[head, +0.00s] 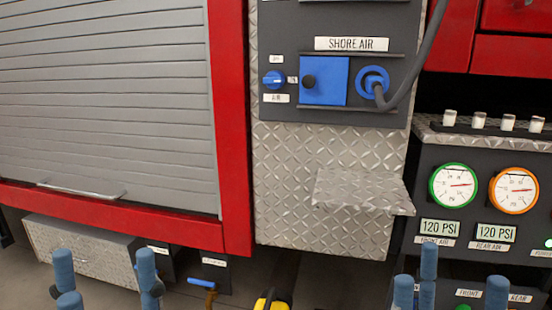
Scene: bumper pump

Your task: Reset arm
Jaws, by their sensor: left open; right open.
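My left gripper (105,272) shows only as blue fingertips at the bottom left, spread apart and empty, in front of the low metal box. My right gripper (450,284) shows as blue fingertips at the bottom right, spread apart, in front of the gauge panel. Both are below the SHORE AIR panel (280,42) and touch nothing that I can see. That panel carries a blue knob (273,80), a blue square cover (323,81) with a dark knob, and a blue round socket with a grey hose (410,82) plugged in.
A diamond-plate ledge (360,188) juts out below the panel. Two gauges, green (453,185) and orange (514,188), sit at right above 120 PSI displays. A grey roller shutter (110,100) fills the left. A yellow object (272,300) is partly cut off below.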

